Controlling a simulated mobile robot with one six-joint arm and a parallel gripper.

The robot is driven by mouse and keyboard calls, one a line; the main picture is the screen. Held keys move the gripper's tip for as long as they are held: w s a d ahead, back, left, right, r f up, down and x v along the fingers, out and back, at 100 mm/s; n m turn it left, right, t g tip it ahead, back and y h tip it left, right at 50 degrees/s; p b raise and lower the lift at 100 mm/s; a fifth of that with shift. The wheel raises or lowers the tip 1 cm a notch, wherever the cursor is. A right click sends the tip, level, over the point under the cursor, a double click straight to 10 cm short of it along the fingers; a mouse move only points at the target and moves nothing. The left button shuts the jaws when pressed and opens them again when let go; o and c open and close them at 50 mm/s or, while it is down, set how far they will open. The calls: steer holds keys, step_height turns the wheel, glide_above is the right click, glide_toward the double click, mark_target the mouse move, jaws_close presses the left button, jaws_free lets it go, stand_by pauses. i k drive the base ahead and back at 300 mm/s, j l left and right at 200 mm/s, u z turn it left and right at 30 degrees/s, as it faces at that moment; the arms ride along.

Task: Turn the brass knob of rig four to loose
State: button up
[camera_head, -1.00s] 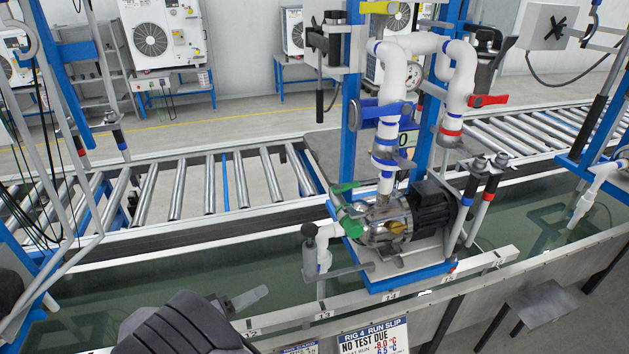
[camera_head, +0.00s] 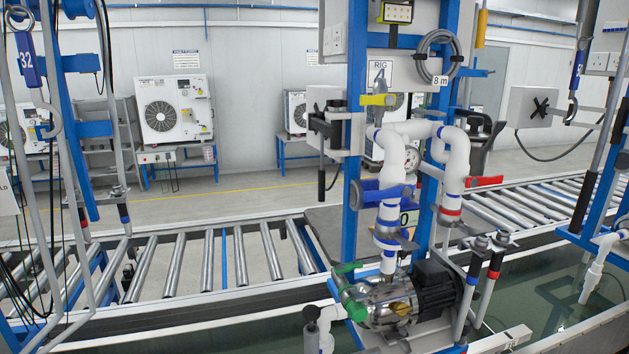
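Rig four is the blue frame (camera_head: 355,150) in the middle, with a sign (camera_head: 380,72) reading RIG and 4. Low on it sits a silver pump (camera_head: 375,314) with a black motor (camera_head: 437,288). A small brass-coloured knob (camera_head: 401,308) is on the pump's near face; its exact setting is too small to tell. A green handle (camera_head: 352,305) is at the pump's left end. A blue-handled valve (camera_head: 383,194), a red lever (camera_head: 484,181) and a yellow lever (camera_head: 378,100) are on or near the white pipes above. My gripper is not in view.
A roller conveyor (camera_head: 190,265) runs behind the rig on both sides. A water trough (camera_head: 240,338) lies in front of it. Blue uprights with cables and hoses (camera_head: 68,130) stand at the left. Another blue frame (camera_head: 590,190) stands at the right.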

mark_target(400, 309)
steer(key=k+j+z, duration=0.45)
steer(key=k+j, duration=0.15)
steer(key=k, duration=0.3)
